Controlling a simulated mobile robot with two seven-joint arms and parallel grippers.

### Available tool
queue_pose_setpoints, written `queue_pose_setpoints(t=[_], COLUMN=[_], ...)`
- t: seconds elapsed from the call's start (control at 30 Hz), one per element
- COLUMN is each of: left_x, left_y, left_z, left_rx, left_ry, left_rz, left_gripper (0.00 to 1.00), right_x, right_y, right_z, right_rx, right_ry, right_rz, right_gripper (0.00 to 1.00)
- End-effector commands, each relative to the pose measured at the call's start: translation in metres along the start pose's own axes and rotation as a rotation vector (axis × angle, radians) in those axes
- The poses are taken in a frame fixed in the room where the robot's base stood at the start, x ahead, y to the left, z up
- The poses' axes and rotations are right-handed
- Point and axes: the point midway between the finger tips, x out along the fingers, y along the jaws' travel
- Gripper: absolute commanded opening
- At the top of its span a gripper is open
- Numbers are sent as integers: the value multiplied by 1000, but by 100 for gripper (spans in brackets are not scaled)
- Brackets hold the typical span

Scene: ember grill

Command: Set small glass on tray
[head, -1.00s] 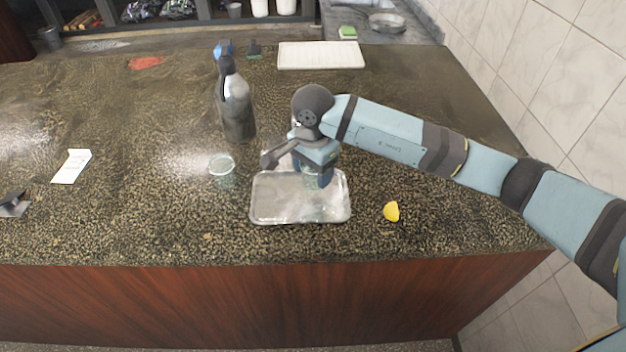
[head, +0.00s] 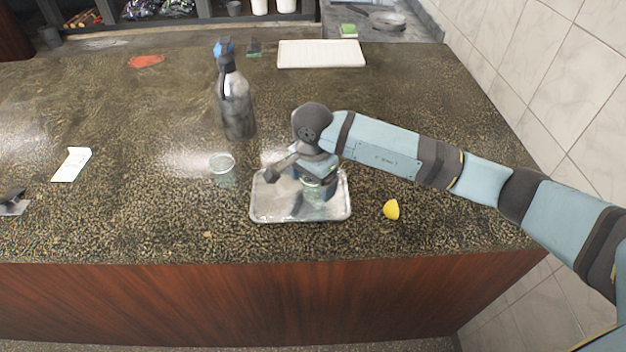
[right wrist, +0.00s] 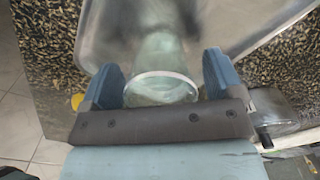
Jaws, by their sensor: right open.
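A small clear glass (head: 316,196) stands on the metal tray (head: 262,213), towards its right side, under my right gripper. In the right wrist view the round rim of the glass (right wrist: 160,86) shows between the two blue fingers of my right gripper (right wrist: 160,76). The fingers are open, with a gap to the glass on both sides. The lower part of the glass is seen through its wall against the tray (right wrist: 205,28). A second clear glass (head: 222,171) stands on the counter, left of the tray. My left gripper is not in view.
A dark bottle (head: 236,105) stands behind the second glass. A yellow lemon piece (head: 391,209) lies right of the tray. A white board (head: 320,54) lies at the back, and a white card (head: 71,164) at the left. The front of the counter is clear.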

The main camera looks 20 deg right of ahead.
Motion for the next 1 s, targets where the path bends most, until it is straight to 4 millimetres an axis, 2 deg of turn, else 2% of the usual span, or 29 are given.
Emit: queue_pose_setpoints(t=[0.17, 0.27, 0.5, 0.7, 0.83, 1.0], left_x=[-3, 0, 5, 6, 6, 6], left_y=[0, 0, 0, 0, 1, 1], left_z=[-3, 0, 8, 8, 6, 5], left_rx=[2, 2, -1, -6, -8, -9], left_ry=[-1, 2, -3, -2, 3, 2], left_rz=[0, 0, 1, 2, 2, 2], left_gripper=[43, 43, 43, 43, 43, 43], right_x=[-6, -20, -73, -108, -119, -124], right_y=[0, -1, -1, 0, 0, 0], right_z=[0, -1, 0, 0, 0, 0], right_rx=[0, 0, -1, -1, 1, 0], right_ry=[0, 1, 2, 1, 0, 0], right_rz=[0, -2, -4, -2, 0, 0], right_gripper=[87, 87, 87, 87, 87, 87])
